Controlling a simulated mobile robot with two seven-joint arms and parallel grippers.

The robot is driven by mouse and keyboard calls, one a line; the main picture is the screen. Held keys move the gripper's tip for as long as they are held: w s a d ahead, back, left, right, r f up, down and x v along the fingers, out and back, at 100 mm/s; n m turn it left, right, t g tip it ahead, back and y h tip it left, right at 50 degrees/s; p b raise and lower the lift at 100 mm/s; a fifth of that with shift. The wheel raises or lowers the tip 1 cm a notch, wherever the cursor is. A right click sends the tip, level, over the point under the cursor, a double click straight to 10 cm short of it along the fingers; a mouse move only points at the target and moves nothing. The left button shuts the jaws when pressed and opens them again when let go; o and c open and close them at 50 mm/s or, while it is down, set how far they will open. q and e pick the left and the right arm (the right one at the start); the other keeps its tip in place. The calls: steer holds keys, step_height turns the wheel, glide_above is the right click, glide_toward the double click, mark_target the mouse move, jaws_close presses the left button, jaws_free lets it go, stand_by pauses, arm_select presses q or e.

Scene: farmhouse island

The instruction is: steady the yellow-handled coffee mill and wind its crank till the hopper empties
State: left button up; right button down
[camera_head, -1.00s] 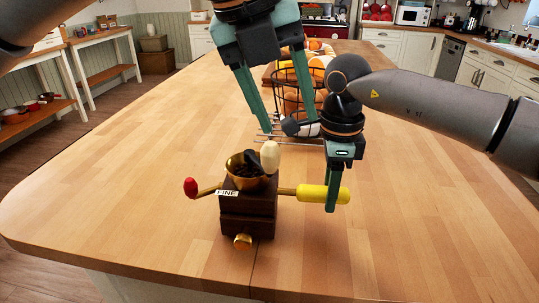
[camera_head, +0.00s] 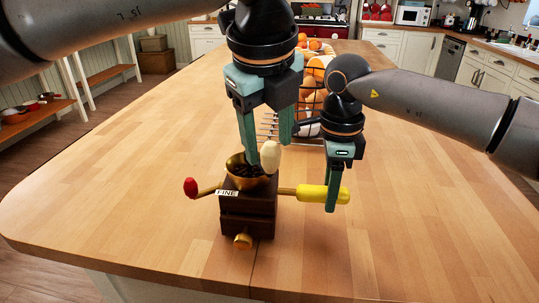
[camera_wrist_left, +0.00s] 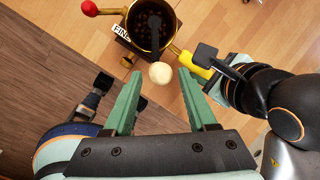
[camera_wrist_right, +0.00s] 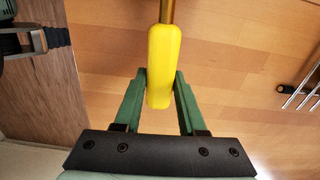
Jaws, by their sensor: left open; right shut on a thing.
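The coffee mill (camera_head: 248,217) stands upright on the worktop, a dark wooden box with a "FINE" label. Its brass hopper (camera_wrist_left: 130,30) holds dark beans. A red-knobbed rod (camera_head: 190,188) sticks out left; the yellow handle (camera_head: 312,194) sticks out right. A cream crank knob (camera_head: 271,158) stands at the hopper's right side. My left gripper (camera_wrist_left: 160,76) is open, its fingertips on either side of the cream knob, apart from it in the left wrist view. My right gripper (camera_wrist_right: 160,80) is shut on the yellow handle, which also shows in the right wrist view (camera_wrist_right: 163,55).
A wire basket (camera_head: 310,118) of orange and pale round things stands behind my grippers, with a wire rack beside it. The worktop (camera_head: 110,190) is clear left of the mill and to the right. The near edge lies close in front of the mill.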

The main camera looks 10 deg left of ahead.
arm_select(q)
steer(key=shift+x, duration=1.65)
steer(key=shift+r, duration=0.1)
jaws_close()
